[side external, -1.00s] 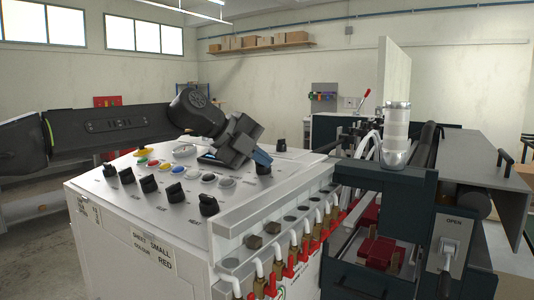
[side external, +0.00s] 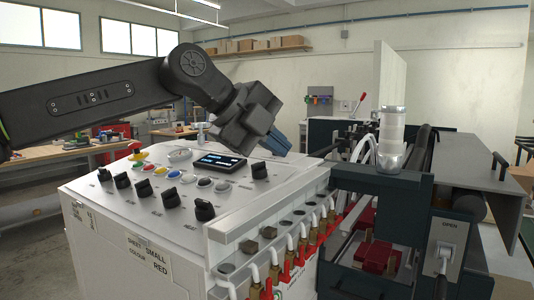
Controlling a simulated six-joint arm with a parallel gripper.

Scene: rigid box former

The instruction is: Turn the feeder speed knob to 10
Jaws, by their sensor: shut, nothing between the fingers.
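The white control panel (side external: 150,205) carries several black knobs. One knob (side external: 258,170) stands near the right edge, and others, such as the front one (side external: 203,210), run along the left and front. Their labels are too small to read, so I cannot tell which is the feeder speed knob or its setting. My gripper (side external: 285,149) is over the far right corner of the panel, with its blue fingers shut and empty, pointing down to the right. It hides that corner and any knob there. Whether the fingers touch anything is unclear.
A dark display (side external: 220,161) and several coloured buttons (side external: 174,175) sit on the panel. A rail of fittings with red-handled valves (side external: 286,271) runs along its right side. The dark machine with a pale cylinder (side external: 392,135) stands to the right.

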